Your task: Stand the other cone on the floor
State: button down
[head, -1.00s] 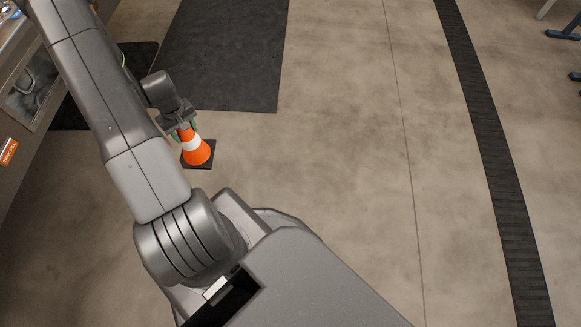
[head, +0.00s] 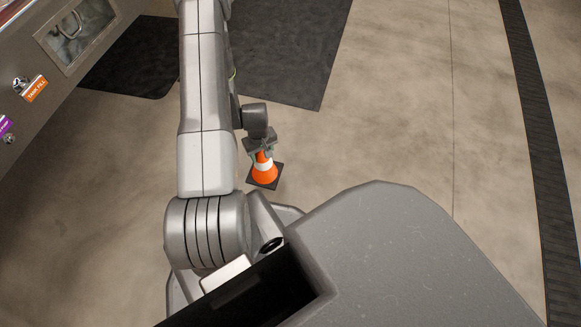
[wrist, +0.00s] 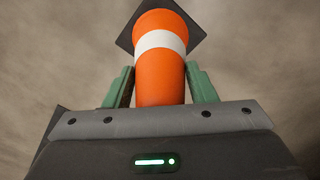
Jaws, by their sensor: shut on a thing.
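An orange cone (head: 263,176) with a white band and a dark square base hangs below my gripper (head: 261,152) in the head view. In the wrist view the cone (wrist: 160,75) lies between the two green fingers of my gripper (wrist: 160,88), which is shut on its upper, narrow part. Its base points away from the wrist, toward the floor. I cannot tell from these views whether the base touches the floor. No second cone is in view.
Dark mats (head: 290,50) lie on the concrete floor beyond the arm. A counter with a tank fill label (head: 36,89) stands at the left. A dark ribbed strip (head: 545,130) runs along the right. The floor between mats and strip is clear.

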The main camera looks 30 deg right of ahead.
aim_at(264, 166)
notch_tip(264, 166, down, 10)
jog(key=b, duration=0.3)
jog(key=shift+r, duration=0.15)
jog(key=c, duration=0.6)
grip_release()
notch_tip(264, 166, up, 12)
jog(key=p, duration=0.4)
